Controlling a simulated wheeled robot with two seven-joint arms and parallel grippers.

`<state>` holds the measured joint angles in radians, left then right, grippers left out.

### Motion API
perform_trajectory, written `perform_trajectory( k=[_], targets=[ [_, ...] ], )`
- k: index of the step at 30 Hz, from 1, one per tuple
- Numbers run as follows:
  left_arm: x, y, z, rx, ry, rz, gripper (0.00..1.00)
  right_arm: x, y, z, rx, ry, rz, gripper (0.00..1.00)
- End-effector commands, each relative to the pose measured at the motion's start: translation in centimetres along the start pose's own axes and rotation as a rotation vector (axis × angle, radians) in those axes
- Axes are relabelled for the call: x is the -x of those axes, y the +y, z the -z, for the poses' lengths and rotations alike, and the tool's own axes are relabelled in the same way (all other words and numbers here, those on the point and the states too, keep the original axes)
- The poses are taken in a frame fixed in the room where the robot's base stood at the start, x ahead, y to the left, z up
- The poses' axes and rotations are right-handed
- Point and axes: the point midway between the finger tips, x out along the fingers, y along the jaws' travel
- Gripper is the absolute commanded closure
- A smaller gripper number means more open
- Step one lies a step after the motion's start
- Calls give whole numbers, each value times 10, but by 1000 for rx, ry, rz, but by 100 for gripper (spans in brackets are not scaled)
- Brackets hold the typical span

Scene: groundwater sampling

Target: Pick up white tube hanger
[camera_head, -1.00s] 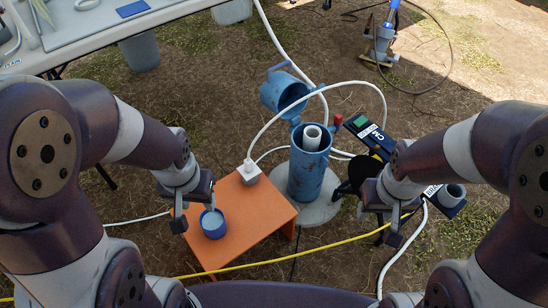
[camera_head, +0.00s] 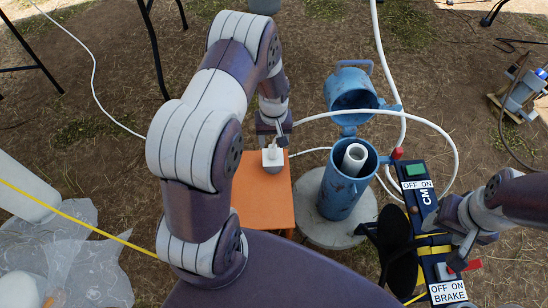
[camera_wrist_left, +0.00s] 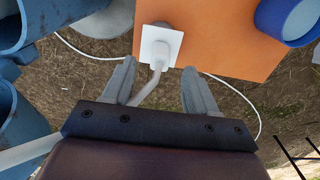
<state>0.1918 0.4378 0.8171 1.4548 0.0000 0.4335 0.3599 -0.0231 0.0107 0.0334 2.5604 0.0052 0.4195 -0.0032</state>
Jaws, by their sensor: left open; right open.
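The white tube hanger (camera_head: 272,156) is a small square block with a white tube running from it. It sits at the far edge of the orange stool (camera_head: 264,202). In the left wrist view the hanger (camera_wrist_left: 160,45) lies just beyond the fingertips, roughly centred between them, with its tube passing between the fingers. My left gripper (camera_wrist_left: 157,75) is open and empty. In the head view my left gripper (camera_head: 274,137) is right at the hanger, and my arm hides part of the stool. My right gripper (camera_head: 460,250) is open over the control panel.
A blue well casing (camera_head: 341,193) with its lid open stands right of the stool on a round base (camera_head: 312,228). The control box (camera_head: 422,195) is farther right. A blue cup (camera_wrist_left: 290,18) sits on the stool. White hoses loop around the casing.

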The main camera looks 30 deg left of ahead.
Motion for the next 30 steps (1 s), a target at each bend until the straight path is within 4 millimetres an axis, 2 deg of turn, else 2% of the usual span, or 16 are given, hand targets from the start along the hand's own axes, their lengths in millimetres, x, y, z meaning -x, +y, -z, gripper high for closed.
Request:
perform_trajectory(
  k=[9,11,16,17,21,22,30],
  targets=[
    [-54,-2,8,-1,0,0,43,-38,0,-4,0,0,0,43],
    [-59,-1,8,-2,1,0,43,-40,0,-4,0,0,0,43],
    [-56,-1,8,-2,2,-1,43,-36,0,-4,0,1,0,43],
    [-56,-1,8,-2,1,-1,46,-36,0,-4,0,1,0,43],
    [-56,-1,8,-2,1,-1,91,-36,0,-4,0,1,0,43],
    [-56,-1,8,-2,1,-1,100,-36,0,-4,0,1,0,43],
    [-55,-1,8,-2,2,-1,100,-36,0,-4,0,1,0,43]
  ],
)
